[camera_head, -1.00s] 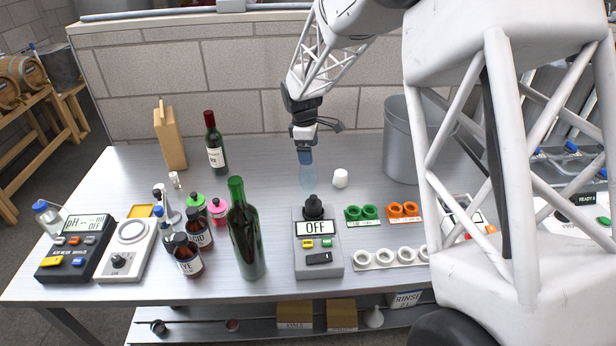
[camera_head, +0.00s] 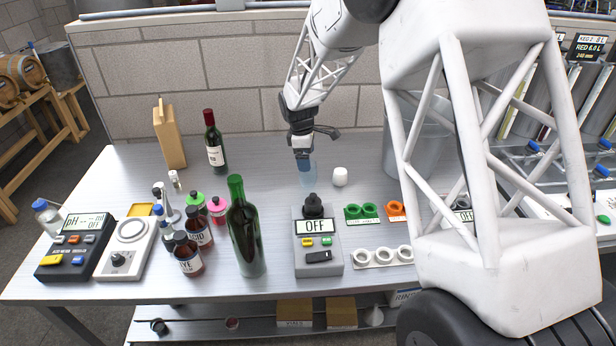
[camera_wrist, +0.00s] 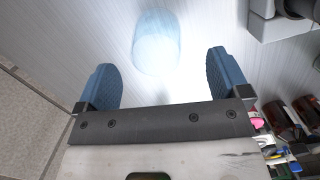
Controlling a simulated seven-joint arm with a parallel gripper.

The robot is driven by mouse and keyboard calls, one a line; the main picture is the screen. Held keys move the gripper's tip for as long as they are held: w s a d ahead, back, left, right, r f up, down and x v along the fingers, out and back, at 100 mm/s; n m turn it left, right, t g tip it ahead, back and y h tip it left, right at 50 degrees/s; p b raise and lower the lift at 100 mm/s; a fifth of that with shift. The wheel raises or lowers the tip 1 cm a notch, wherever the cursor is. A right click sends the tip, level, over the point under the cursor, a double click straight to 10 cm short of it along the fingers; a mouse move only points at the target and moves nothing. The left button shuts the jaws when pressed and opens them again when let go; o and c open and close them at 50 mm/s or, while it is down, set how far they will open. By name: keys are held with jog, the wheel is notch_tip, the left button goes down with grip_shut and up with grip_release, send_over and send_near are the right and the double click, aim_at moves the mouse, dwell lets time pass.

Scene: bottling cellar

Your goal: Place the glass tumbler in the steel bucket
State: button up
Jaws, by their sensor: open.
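The glass tumbler (camera_head: 307,176) is clear with a faint blue tint and stands on the steel table. It also shows in the wrist view (camera_wrist: 157,42), ahead of the fingertips and roughly between their lines. My gripper (camera_head: 303,164) is just above and behind the tumbler in the head view. In the wrist view my gripper (camera_wrist: 162,72) has its two blue fingers spread wide with nothing between them. The steel bucket (camera_head: 436,139) is a tall grey cylinder at the right back of the table, partly hidden behind my own white arm structure.
A white cap-like piece (camera_head: 340,176) stands right of the tumbler. A meter reading OFF (camera_head: 318,240) and a green bottle (camera_head: 245,230) stand in front. Table between wine bottle and tumbler is clear.

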jog(key=shift+f, duration=0.1)
jog(key=shift+w+d+f, duration=0.1)
jog(key=shift+d+f, duration=0.1)
jog(key=shift+f, duration=1.1)
jog(key=shift+w+d+f, duration=0.1)
jog(key=shift+d+f, duration=0.1)
jog(key=shift+f, duration=1.05)
jog(key=c, duration=1.1)
jog(key=shift+r, duration=0.1)
notch_tip(320, 180, up, 10)
